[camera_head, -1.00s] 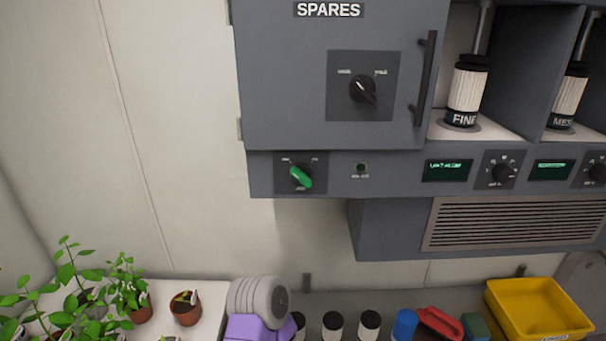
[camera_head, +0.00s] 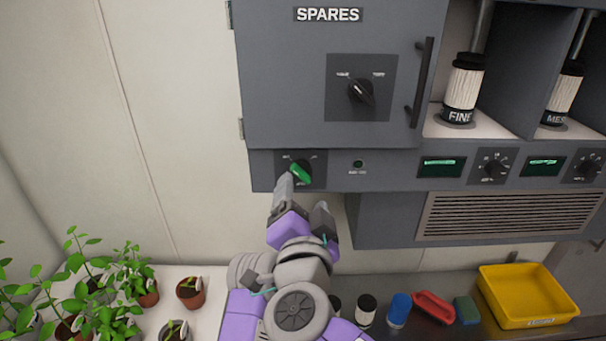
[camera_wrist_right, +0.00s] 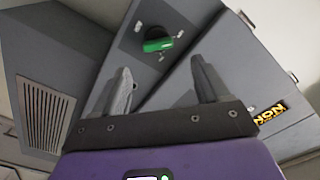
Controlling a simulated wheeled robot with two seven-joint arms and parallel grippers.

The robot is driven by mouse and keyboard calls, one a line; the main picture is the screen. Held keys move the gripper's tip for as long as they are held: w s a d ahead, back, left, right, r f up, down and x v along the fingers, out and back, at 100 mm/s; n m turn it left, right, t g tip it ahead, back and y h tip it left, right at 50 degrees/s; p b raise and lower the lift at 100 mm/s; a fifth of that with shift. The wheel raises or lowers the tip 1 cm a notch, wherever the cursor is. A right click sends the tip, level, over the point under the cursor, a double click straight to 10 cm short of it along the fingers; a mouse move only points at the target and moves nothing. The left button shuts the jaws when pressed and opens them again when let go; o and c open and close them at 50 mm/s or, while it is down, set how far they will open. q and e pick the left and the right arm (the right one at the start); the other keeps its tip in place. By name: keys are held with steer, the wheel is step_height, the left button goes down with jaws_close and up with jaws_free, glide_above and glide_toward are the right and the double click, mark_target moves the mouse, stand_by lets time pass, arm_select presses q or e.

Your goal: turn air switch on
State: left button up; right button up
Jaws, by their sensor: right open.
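The air switch is a green rotary knob (camera_head: 301,172) on a dark plate at the lower left of the grey cabinet panel. It lies tilted, from upper left to lower right. In the right wrist view the green knob (camera_wrist_right: 158,45) shows ahead of and between the two fingers. My right gripper (camera_head: 305,195) is open just below the knob in the head view, with one finger reaching up by its lower left. In the right wrist view the fingers (camera_wrist_right: 160,80) are spread, empty and apart from the knob. My left gripper is not in view.
The SPARES door above has a black knob (camera_head: 361,91) and handle (camera_head: 421,82). Below are potted plants (camera_head: 190,292), a yellow bin (camera_head: 526,294) and a vent (camera_head: 480,216).

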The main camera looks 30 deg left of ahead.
mark_target(303, 176)
steer(key=x, duration=0.7)
steer(key=shift+w+f, duration=0.1)
steer(key=shift+w, duration=0.05)
steer(key=c, duration=1)
steer(key=shift+c, duration=0.2)
